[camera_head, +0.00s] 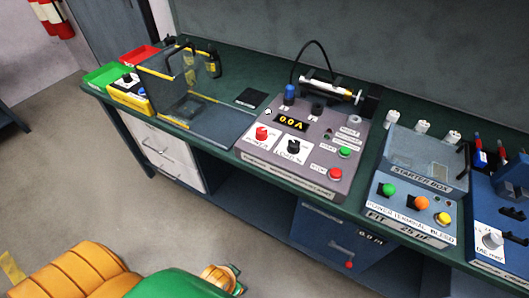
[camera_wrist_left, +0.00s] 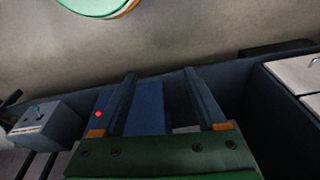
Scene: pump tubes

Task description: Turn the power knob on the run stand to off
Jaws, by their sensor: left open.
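The run stand (camera_head: 300,185) is a grey-mauve sloped box on the green bench, near the middle of the head view. Its red power knob (camera_head: 262,133) is at the upper left of the panel, above a white label; its pointer direction is too small to read. A black knob (camera_head: 293,147) is to the right of the power knob. My left gripper (camera_wrist_left: 159,75) is open and empty in the wrist view, its fingers apart. My left arm is low in front of the bench, well away from the knob. My right gripper is out of view.
Right are the starter box (camera_head: 415,205) with coloured buttons and a blue box (camera_head: 495,250). A green button (camera_head: 345,152) and red button (camera_head: 335,174) are on the stand's panel.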

